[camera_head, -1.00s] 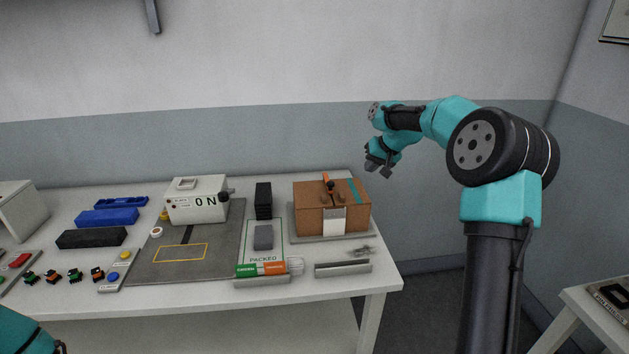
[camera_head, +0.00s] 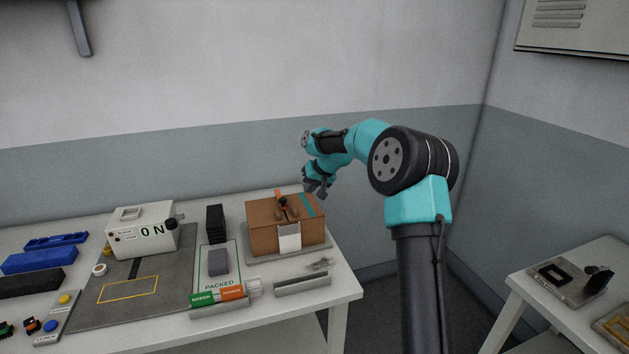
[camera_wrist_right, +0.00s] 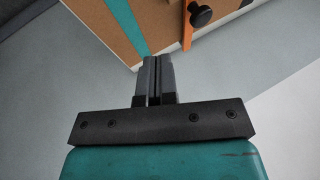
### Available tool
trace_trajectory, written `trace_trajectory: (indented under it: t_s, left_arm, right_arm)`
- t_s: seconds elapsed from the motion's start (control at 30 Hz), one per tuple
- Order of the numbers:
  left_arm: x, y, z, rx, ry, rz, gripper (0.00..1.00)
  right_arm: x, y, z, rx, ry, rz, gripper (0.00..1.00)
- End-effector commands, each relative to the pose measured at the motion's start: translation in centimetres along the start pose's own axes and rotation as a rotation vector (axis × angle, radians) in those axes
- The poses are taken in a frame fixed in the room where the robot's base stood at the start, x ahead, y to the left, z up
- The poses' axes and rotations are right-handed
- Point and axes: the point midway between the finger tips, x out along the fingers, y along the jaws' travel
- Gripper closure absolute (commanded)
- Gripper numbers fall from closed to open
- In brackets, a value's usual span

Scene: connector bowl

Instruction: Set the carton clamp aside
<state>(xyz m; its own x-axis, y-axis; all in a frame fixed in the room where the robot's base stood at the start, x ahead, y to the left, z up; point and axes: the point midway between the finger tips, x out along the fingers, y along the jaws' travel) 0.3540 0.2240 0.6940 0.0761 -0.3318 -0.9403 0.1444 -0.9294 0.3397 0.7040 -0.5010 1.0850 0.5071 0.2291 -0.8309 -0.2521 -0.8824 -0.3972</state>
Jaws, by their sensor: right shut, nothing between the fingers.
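The carton clamp, an orange strip with a black knob (camera_head: 281,198), sits on top of the brown carton (camera_head: 262,228) near the table's right end. In the right wrist view, the clamp's orange strip (camera_wrist_right: 187,28) and black knob (camera_wrist_right: 201,15) show at the top edge, on the carton. My right gripper (camera_head: 318,192) is beyond the carton's right rear corner, near its teal tape stripe. In the right wrist view, the fingers (camera_wrist_right: 154,62) are together and empty, apart from the clamp. My left gripper is not in view.
The carton stands on a grey base plate. A grey block (camera_head: 218,262) lies on the PACKED area, with a black stack (camera_head: 216,222) behind it. Green and orange markers (camera_head: 217,297) and a grey bar (camera_head: 302,285) line the front. A side table (camera_head: 585,270) stands at right.

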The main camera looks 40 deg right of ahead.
Motion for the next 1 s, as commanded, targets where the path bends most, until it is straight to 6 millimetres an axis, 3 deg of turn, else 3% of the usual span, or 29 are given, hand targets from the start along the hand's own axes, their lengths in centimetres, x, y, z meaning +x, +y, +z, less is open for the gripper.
trace_trajectory:
  t_s: [0.2, 0.4, 1.0]
  left_arm:
    - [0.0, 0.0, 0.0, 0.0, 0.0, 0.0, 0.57]
    - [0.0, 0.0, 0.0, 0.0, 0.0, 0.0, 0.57]
    - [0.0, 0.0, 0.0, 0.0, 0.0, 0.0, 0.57]
  right_arm:
    - [3.9, 0.0, 0.1, 0.0, -0.002, 0.0, 1.0]
    - [5.4, -2.4, 0.2, -0.001, -0.001, -0.001, 1.0]
    - [6.0, -3.4, 0.3, 0.001, 0.001, 0.0, 1.0]
